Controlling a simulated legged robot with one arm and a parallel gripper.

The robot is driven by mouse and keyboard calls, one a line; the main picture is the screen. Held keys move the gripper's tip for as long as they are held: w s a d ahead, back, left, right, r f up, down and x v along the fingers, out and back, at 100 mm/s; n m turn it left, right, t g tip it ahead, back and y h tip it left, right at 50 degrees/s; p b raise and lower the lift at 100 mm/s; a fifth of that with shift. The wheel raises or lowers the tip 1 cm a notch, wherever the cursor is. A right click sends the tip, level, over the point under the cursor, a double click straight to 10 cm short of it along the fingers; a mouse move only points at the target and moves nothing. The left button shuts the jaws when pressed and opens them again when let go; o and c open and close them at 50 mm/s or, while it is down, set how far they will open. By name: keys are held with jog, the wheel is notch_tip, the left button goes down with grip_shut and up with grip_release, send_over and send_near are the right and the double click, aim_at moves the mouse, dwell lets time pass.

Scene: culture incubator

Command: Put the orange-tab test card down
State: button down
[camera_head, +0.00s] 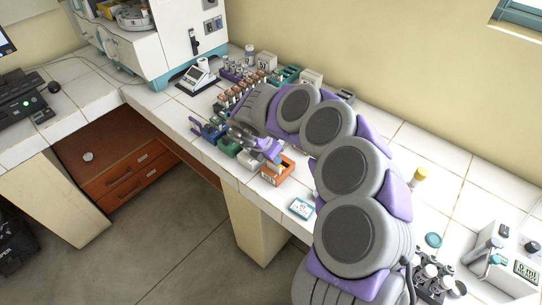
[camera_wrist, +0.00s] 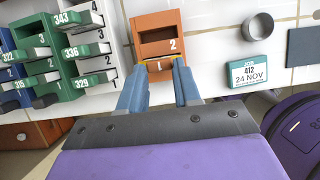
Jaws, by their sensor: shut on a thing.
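My gripper (camera_wrist: 159,72) is at the front of an orange two-slot holder (camera_wrist: 155,22), with its blue fingers apart on either side of a small orange-edged piece. This piece, which I take to be the orange-tab test card (camera_wrist: 159,66), is gripped at the front slot marked 1. Most of it is hidden, and I cannot tell how deep it sits or whether it touches the holder. Slot 2 behind looks empty. In the head view the orange holder (camera_head: 283,172) stands near the bench's front edge, beneath my gripper (camera_head: 272,156).
A label block reading 412, 24 NOV (camera_wrist: 248,70) and a round metal cup (camera_wrist: 257,26) lie to the right. White tiled bench is clear between them. The bench's front edge is close.

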jog(key=c, duration=0.8)
grip_release()
jog(key=shift+f, duration=0.15)
jog(key=p+v, duration=0.3)
jog(key=v, duration=0.9)
jog(key=shift+w+r+p, duration=0.1)
jog(key=shift+r+p, duration=0.2)
